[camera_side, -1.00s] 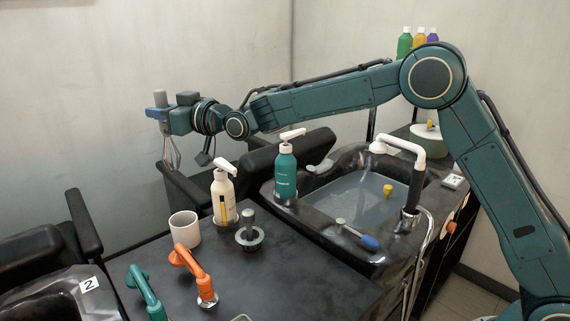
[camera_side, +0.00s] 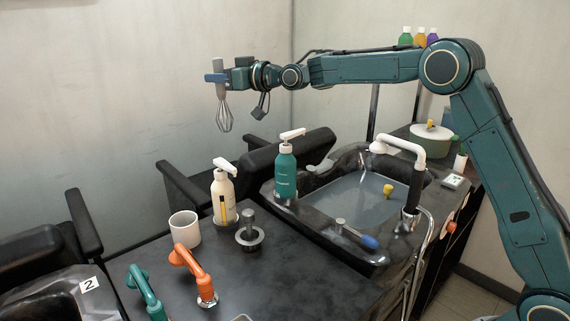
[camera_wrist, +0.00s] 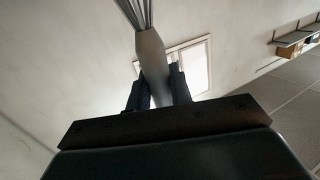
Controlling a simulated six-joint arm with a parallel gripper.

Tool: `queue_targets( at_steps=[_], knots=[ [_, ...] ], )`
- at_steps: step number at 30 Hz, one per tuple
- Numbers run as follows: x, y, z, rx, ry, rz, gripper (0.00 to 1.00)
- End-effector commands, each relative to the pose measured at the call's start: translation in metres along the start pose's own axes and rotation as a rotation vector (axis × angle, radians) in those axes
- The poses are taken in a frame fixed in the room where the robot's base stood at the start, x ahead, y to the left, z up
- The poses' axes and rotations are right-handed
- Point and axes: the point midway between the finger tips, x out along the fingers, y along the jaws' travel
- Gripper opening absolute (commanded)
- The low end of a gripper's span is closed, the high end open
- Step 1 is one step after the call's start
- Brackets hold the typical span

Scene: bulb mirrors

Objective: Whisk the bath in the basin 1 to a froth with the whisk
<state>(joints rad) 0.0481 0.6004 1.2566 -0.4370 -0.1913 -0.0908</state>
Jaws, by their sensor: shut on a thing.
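My gripper (camera_side: 218,77) is shut on the grey handle of a whisk and holds it in the air at the upper left. The wire loops of the whisk (camera_side: 224,113) hang down, well clear of everything below. In the wrist view the whisk handle (camera_wrist: 151,62) sits between the two dark fingers (camera_wrist: 158,92), with the wires at the top edge. A dark basin (camera_side: 318,220) filled with greyish liquid (camera_side: 350,196) stands to the right of the whisk and lower. A small yellow object (camera_side: 388,190) shows in the liquid. No label shows on this basin; a "2" tag (camera_side: 89,284) marks another at lower left.
A teal pump bottle (camera_side: 285,172) and a cream pump bottle (camera_side: 223,194) stand left of the basin. A white shower head on a tap (camera_side: 400,147) rises at its right. A white mug (camera_side: 185,228) and an orange tap (camera_side: 196,275) stand on the dark counter.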

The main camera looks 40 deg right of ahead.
Motion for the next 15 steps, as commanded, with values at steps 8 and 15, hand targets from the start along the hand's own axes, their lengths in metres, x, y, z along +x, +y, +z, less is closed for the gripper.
queue_targets(
  at_steps=[8,15],
  knots=[
    [-0.041,0.083,-0.001,0.012,-0.031,0.006,0.0],
    [-0.087,0.143,0.0,0.024,-0.058,0.004,0.0]
  ],
)
